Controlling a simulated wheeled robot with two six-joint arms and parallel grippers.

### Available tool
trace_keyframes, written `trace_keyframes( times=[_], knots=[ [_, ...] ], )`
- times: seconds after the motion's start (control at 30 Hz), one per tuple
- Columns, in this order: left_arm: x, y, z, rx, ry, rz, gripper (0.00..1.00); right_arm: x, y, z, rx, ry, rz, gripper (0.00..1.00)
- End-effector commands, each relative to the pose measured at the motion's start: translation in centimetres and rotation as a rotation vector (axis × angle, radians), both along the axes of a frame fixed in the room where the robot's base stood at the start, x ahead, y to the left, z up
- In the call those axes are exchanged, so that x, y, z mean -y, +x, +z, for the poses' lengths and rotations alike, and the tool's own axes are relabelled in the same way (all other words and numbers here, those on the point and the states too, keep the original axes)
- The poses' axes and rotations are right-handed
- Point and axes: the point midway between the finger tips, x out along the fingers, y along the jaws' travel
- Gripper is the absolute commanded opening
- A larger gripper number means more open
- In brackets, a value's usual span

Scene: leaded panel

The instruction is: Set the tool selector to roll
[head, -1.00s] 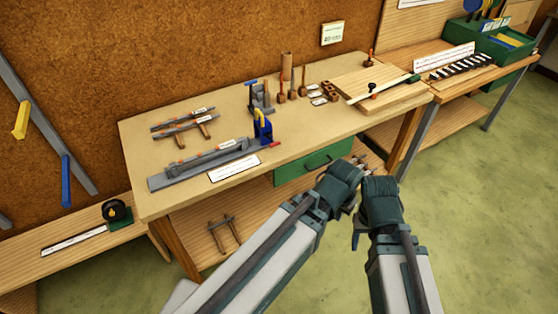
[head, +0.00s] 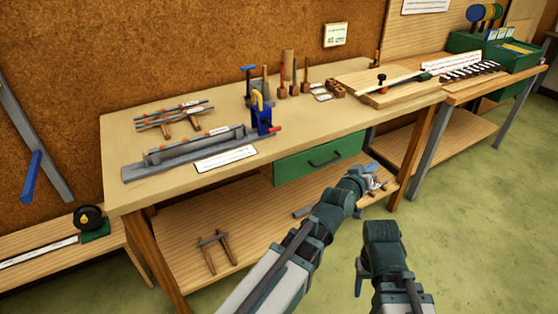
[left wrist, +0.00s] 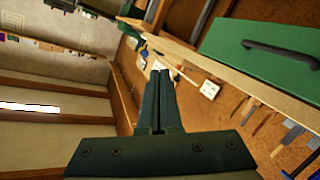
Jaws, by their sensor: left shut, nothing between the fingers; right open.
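I cannot pick out a selector marked "roll" for certain; no lettering is legible. A blue and yellow device with a red-tipped lever (head: 262,118) stands on the bench at the end of a long grey channel (head: 195,150). My left gripper (head: 376,182) is in front of the bench, below and right of the green drawer (head: 322,159). In the left wrist view its fingers (left wrist: 161,75) are together and empty, with the drawer (left wrist: 262,52) to their right. My right gripper (head: 361,285) is lower, over the floor; its fingertips are largely hidden.
The wooden bench (head: 235,103) carries grey bars, upright wooden-handled tools and a cutting board (head: 380,82). A second bench at right holds a green bin (head: 490,48) and a rack of small dark pieces (head: 470,71). Green floor (head: 470,220) is open at right.

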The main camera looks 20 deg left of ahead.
Motion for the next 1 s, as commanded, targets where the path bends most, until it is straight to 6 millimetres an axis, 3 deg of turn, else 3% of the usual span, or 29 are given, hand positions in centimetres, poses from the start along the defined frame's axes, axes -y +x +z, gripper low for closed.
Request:
trace_keyframes(
  times=[0.03, 0.23, 0.47, 0.67, 1.0],
  knots=[
    [-0.6, 0.7, -1.5, 0.050, -0.036, 0.025, 0.00, 0.0, 0.0, -2.8, 0.000, 0.000, 0.000, 0.54],
    [-3.4, 2.1, -1.5, 0.258, -0.184, 0.122, 0.00, 0.0, 0.0, -7.9, 0.001, -0.001, 0.000, 0.54],
    [-7.6, 2.2, -2.0, 0.500, -0.346, 0.242, 0.00, 0.0, 0.0, -13.8, 0.001, -0.001, 0.000, 0.54],
    [-11.9, 0.9, -3.2, 0.713, -0.477, 0.351, 0.00, 0.0, 0.0, -18.9, 0.002, 0.000, 0.000, 0.54],
    [-18.7, -3.5, -6.8, 1.056, -0.654, 0.529, 0.00, 0.0, 0.1, -26.5, 0.003, -0.001, 0.000, 0.54]
  ],
)
